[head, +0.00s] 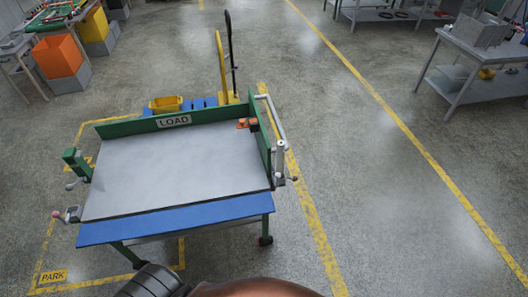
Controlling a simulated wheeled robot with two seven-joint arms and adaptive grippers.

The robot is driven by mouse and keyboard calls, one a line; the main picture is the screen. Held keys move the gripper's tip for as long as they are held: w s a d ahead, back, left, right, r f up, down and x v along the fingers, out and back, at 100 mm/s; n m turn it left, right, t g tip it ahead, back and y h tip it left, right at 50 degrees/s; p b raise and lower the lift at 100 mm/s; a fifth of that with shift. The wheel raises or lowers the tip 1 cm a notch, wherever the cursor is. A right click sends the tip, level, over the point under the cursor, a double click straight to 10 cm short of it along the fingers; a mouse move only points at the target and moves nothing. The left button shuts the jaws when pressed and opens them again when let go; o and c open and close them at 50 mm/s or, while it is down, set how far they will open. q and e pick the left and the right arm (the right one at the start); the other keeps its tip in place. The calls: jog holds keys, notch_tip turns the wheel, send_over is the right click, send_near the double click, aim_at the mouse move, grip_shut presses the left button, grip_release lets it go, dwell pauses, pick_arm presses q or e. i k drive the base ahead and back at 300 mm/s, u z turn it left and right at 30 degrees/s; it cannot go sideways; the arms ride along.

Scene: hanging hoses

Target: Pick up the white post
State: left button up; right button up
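A short, pale upright post (280,160) stands at the right side of a wheeled cart (180,168), just outside its green side board. A white bent rail (273,113) runs along the same side and ends close to the post's top; I cannot tell whether they are joined. From this view I cannot be sure which of the two is the white post. Neither of my grippers is in view, and nothing touches the post or the rail.
The cart has a grey top, a blue front strip (180,218) and a LOAD sign (174,121). A yellow bin (166,104) stands behind. Floor right of the cart is clear up to a grey table (480,50).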

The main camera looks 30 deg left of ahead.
aim_at(279, 153)
jog(key=u, duration=0.95)
jog(key=i, duration=0.95)
jog(key=u, duration=1)
